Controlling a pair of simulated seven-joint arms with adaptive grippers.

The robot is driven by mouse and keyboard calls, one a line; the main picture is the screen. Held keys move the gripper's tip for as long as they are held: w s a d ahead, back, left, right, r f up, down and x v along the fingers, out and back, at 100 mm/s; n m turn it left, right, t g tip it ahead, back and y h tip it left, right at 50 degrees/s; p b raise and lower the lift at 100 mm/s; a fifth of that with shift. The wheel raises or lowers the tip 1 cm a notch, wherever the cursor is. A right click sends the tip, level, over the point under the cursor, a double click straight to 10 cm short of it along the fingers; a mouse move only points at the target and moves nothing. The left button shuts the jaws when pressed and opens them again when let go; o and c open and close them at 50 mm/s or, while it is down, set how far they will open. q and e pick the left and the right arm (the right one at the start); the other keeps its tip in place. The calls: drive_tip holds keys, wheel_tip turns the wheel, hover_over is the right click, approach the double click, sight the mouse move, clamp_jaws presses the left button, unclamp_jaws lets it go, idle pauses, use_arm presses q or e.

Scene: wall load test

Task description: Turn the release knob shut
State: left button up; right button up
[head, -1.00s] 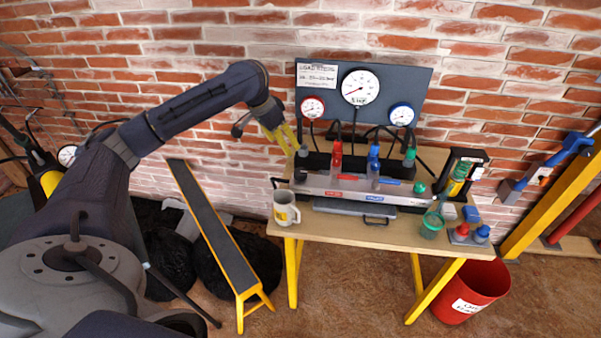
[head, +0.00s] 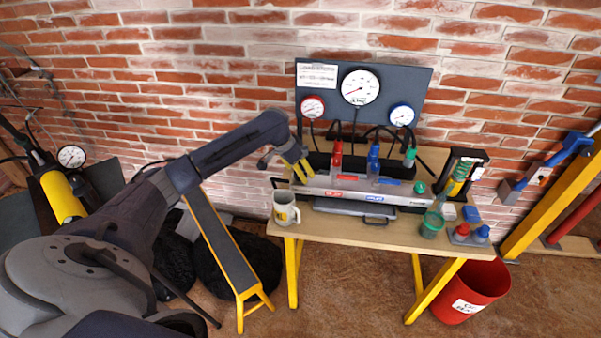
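A grey pump unit (head: 345,189) with red and blue labels lies along the bench. A green knob (head: 420,187) shows near its right end. I cannot tell for sure which knob is the release knob. My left gripper (head: 301,173), with yellow fingers, points down at the pump's left end, where a dark knob showed before and is now hidden behind the fingers. I cannot tell whether the fingers touch it or how far apart they are. My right gripper is not in view.
A mug (head: 286,208) stands on the bench's front left corner, just below my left gripper. Red (head: 337,161) and blue (head: 373,163) bottle-like parts stand behind the pump. Gauges (head: 360,87) hang on a dark panel. A green cup (head: 432,225) stands at the right.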

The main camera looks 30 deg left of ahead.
use_arm(q)
drive_tip(key=shift+w+d+f, duration=0.1)
drive_tip(key=shift+w+f, duration=0.15)
drive_tip(key=shift+f, duration=0.4)
drive_tip(key=shift+o, duration=0.2)
drive_tip(key=c, duration=1.3)
